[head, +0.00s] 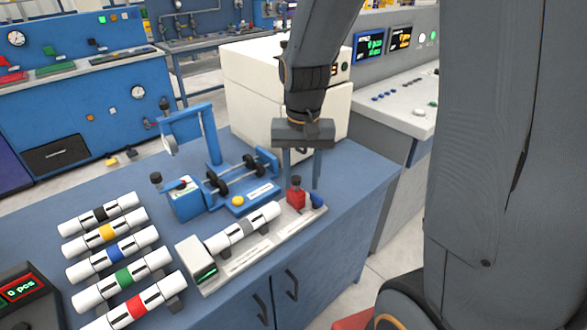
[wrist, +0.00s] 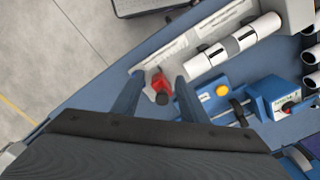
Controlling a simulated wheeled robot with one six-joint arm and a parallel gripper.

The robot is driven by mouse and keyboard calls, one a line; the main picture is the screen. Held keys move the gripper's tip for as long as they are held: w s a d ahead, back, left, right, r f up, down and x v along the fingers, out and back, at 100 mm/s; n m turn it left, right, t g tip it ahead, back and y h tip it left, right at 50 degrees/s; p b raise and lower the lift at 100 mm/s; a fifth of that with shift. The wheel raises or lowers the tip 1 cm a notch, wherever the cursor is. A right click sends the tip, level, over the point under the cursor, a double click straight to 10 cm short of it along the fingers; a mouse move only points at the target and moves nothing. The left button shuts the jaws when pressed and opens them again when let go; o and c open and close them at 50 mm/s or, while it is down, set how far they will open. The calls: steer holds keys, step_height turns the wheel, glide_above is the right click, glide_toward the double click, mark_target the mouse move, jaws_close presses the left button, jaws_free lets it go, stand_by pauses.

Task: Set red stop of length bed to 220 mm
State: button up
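The red stop (head: 296,196) with a dark knob sits near the right end of the pale length bed (head: 240,262). A white pipe with a grey band (head: 243,229) lies on the bed, left of the stop. The bed's small green display (head: 205,274) is too small to read. My gripper (head: 302,182) is open over the stop. In the wrist view, the red stop (wrist: 158,83) shows between the spread fingers of my gripper (wrist: 158,78), with a gap on either side. I cannot tell whether a finger touches it.
A blue fixture with black rollers (head: 228,180) stands behind the bed. Several white pipes with coloured bands (head: 118,248) lie in a row at the left. A cream box machine (head: 255,90) stands behind my gripper. The blue bench's right edge is close to the bed.

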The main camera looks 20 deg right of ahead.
mark_target(296, 178)
steer(key=w+r, duration=0.1)
steer(key=w+r+m+p, duration=0.1)
steer(key=w, duration=0.1)
steer(key=w+m+p, duration=0.1)
steer(key=w, duration=0.1)
steer(key=shift+w+d+r, duration=0.1)
steer(key=shift+d+r, duration=0.2)
steer(key=shift+r, duration=0.1)
steer(key=shift+w+f, duration=0.1)
steer(key=shift+w, duration=0.05)
steer(key=shift+f+p, duration=0.9)
steer(key=shift+f, duration=2.9)
steer(key=shift+c, duration=0.5)
jaws_close()
